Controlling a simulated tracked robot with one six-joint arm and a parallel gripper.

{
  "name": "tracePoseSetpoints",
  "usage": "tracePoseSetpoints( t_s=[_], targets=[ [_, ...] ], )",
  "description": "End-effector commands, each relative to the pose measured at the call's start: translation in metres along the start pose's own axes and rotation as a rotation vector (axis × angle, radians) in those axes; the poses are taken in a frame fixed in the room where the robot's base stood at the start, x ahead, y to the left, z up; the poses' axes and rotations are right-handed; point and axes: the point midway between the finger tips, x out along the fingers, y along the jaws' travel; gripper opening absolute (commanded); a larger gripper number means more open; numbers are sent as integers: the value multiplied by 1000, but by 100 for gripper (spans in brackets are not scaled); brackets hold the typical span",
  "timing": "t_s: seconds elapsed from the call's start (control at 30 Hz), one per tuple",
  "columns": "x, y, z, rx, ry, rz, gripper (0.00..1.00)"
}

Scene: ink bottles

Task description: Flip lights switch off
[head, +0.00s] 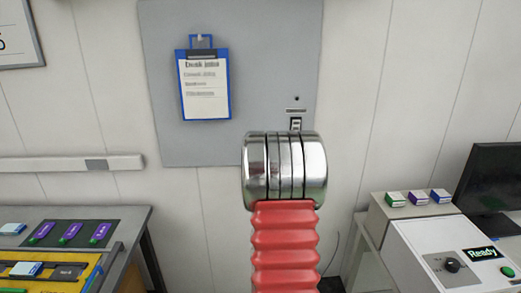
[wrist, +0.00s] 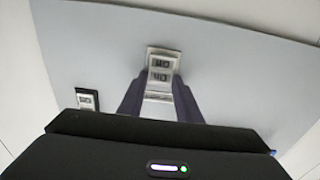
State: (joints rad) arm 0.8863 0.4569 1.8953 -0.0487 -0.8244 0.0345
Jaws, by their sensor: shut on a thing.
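The lights switch (head: 296,124) sits low on the right side of a grey wall panel (head: 270,50). In the wrist view its pale plate (wrist: 163,62) with dark markings is straight ahead; I cannot read the markings surely. My gripper (wrist: 159,88) has its two dark fingers on either side of the lower part of the switch, shut on it. Its fingers hide part of the switch, so I cannot tell its position. In the head view my gripper is hidden behind my red and silver arm.
A blue clipboard (head: 204,88) hangs on the panel to the left. A small dark-framed plate (wrist: 88,100) is left of the fingers in the wrist view. A bench with trays (head: 75,220) stands at left; a control box (head: 440,250) and monitor (head: 490,180) stand at right.

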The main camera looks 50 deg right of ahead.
Motion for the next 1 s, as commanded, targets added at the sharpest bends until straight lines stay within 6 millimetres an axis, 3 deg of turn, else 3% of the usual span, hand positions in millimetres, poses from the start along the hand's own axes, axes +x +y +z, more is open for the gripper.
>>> tracePoseSetpoints(
  t_s=[0.7, 1.0],
  targets=[
    [-3, 0, 9, -1, 267, 1, 9],
    [-4, 0, 8, 0, 290, 1, 9]
  ],
)
